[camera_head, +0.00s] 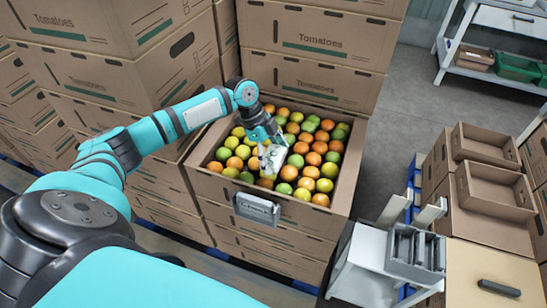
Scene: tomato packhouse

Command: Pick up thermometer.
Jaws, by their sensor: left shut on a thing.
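My left gripper (268,137) reaches down over an open carton full of tomatoes (297,153). It is shut on a small whitish thing with green marks, which I take to be the thermometer (273,160). The thermometer is just above or among the tomatoes; I cannot tell whether it touches them. The gripper's fingers partly hide it. The tomatoes are red-orange, yellow and green. My right gripper is not in view.
A grey holder (257,208) sits on the front wall of the open carton. Stacked tomato cartons (320,38) stand behind and to the left. At right are a white stand with a grey divided tray (416,252), empty cardboard trays (494,189) and grey floor.

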